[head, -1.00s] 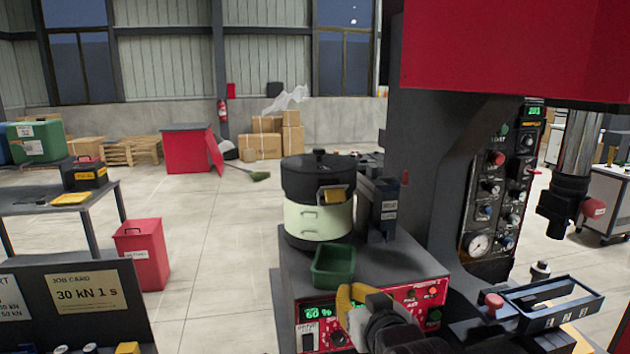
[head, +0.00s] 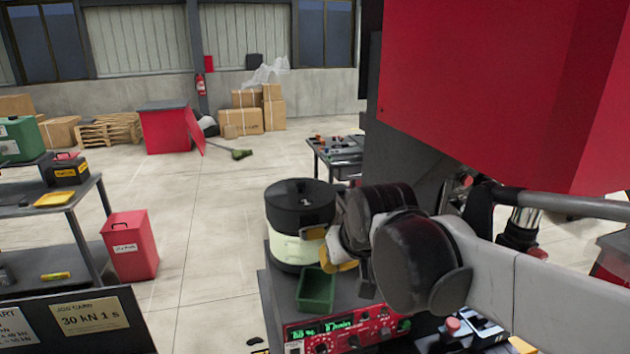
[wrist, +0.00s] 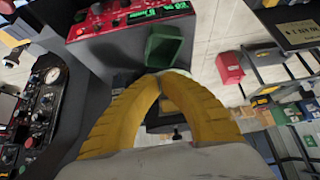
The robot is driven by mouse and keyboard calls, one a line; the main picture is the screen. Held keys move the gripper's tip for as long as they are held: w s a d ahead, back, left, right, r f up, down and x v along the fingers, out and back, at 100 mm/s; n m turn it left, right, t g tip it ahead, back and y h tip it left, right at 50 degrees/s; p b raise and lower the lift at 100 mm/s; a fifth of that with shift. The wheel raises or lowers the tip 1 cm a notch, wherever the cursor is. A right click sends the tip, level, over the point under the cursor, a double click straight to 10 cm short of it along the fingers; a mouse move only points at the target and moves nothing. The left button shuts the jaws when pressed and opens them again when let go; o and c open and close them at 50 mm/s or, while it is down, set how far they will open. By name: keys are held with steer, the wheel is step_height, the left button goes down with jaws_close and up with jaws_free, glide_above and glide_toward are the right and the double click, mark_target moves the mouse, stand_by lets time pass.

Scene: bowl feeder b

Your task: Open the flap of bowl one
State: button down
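The bowl feeder stands on a grey machine top in the head view, with a black bowl (head: 292,208) above a cream base (head: 288,246). A small orange-yellow flap (head: 312,232) shows at the bowl's lower right front, partly hidden by my arm. I cannot tell how far it stands open. My gripper (head: 343,264) has yellow fingers, right of and slightly below the flap, seemingly apart from it. In the wrist view the fingers (wrist: 164,76) arch together at their tips, with nothing seen held. The flap is not identifiable in the wrist view.
A green tray (head: 316,288) sits before the feeder; it also shows beyond my fingertips in the wrist view (wrist: 163,48). A red control panel (head: 345,332) is below it. A large red machine housing (head: 480,90) overhangs the right.

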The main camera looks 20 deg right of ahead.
step_height(320, 180, up, 13)
steer(key=p, duration=1.1)
glide_above(314, 234)
steer(key=s+d, duration=0.2)
steer(key=x, duration=1)
steer(key=shift+w+a+r, duration=0.1)
steer(key=shift+w+r, duration=0.1)
steer(key=shift+w, duration=0.25)
steer(key=s+f, duration=0.2)
steer(key=shift+f+p, duration=0.3)
steer(key=shift+p, duration=0.1)
steer(key=shift+s+f, duration=0.2)
steer(key=shift+s, duration=0.05)
steer(key=shift+f, duration=0.2)
